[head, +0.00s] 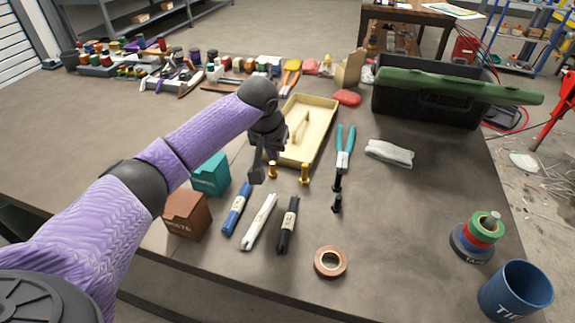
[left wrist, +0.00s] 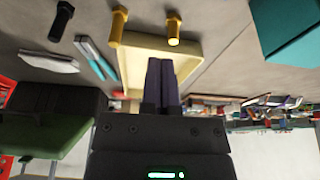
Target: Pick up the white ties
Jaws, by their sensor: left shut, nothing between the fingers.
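The white ties (head: 259,222) lie as a long bundle with a pale band on the table, between a blue bundle (head: 236,209) on the left and a black bundle (head: 288,225) on the right. My left gripper (head: 257,174) is shut and empty. In the head view it points down above the table, beyond the far ends of the bundles and beside the cream tray (head: 318,147). The left wrist view shows its closed fingers (left wrist: 161,62) against the tray; the white ties are not clearly visible there. My right gripper is not in view.
A brown box (head: 187,214) and a teal box (head: 211,175) stand left of the bundles. A tape roll (head: 330,262) lies in front.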

